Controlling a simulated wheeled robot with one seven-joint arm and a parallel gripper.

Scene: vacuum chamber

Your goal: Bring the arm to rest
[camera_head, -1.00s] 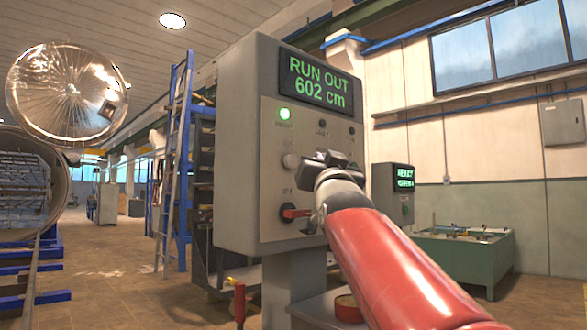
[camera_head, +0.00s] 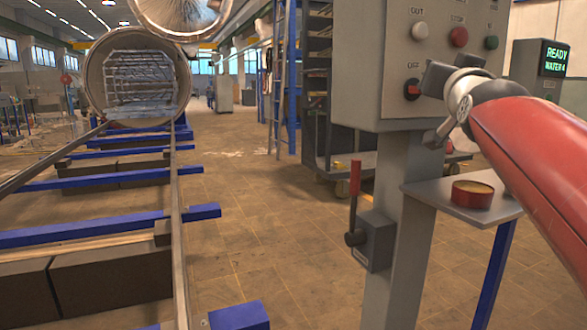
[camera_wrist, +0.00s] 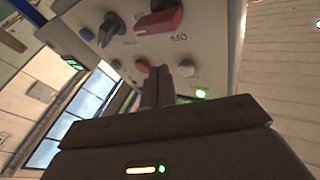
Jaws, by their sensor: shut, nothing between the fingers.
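My red arm (camera_head: 535,140) reaches in from the right in the head view. My gripper (camera_head: 432,78) is in front of the grey control box (camera_head: 365,65), close to its lower buttons and the red switch (camera_head: 411,90). In the wrist view my gripper (camera_wrist: 158,72) shows its two fingers together, with nothing between them. The panel face lies beyond them with a red knob (camera_wrist: 160,20), a black knob (camera_wrist: 110,28), a red button (camera_wrist: 142,66) and a white button (camera_wrist: 190,68). I cannot tell whether the fingertips touch the panel.
A lever with a red handle (camera_head: 355,178) is on the box's post (camera_head: 400,230). A small shelf (camera_head: 425,190) holds a round red tin (camera_head: 472,194) below my arm. Rails on blue beams (camera_head: 110,220) lead to a round chamber (camera_head: 90,80). Open floor (camera_head: 255,210) lies between.

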